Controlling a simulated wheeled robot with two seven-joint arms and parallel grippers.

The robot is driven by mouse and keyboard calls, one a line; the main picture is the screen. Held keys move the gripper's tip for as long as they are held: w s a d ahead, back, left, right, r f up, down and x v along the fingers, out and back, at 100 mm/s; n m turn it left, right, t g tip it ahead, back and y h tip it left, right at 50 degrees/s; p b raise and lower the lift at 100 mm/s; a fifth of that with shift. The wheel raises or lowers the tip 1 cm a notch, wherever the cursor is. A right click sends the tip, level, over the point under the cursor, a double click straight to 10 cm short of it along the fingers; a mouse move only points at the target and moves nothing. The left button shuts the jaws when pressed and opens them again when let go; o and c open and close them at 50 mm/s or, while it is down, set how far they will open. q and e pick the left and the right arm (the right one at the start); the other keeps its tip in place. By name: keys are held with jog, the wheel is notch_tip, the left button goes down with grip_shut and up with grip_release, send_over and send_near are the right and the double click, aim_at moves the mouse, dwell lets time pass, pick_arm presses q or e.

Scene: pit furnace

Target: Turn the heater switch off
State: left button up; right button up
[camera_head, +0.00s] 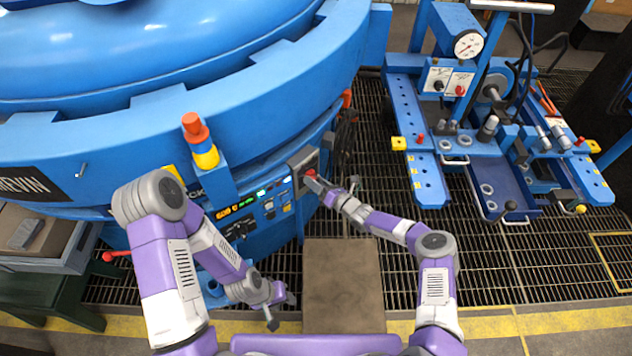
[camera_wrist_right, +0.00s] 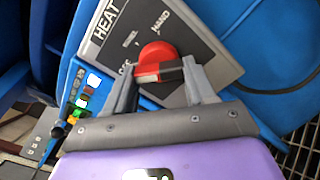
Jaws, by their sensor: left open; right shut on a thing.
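The heater switch is a round red knob (camera_wrist_right: 152,52) on a grey plate (camera_wrist_right: 113,27) lettered HEAT and HAND, with a partly covered third label at the knob's left. In the head view the red knob (camera_head: 311,172) shows small at the right end of the blue control panel. My right gripper (camera_wrist_right: 160,73) is shut on the knob's handle, one finger on each side; its tip also shows at the panel in the head view (camera_head: 316,183). My left gripper (camera_head: 279,300) is open and empty, low in front of the furnace, away from the panel.
The panel's lit display (camera_head: 237,208) and small buttons lie left of the switch. The big blue furnace (camera_head: 190,100) fills the upper left, with an orange-yellow beacon (camera_head: 203,145). A blue machine with a gauge (camera_head: 468,44) stands at the right.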

jog(key=shift+r, duration=0.1)
dwell(0.3)
jog(key=o, duration=1)
jog(key=shift+o, duration=0.2)
jog(key=p+v, duration=0.2)
jog(key=v, duration=0.5)
jog(key=shift+s+d, duration=0.2)
jog(key=shift+a, duration=0.1)
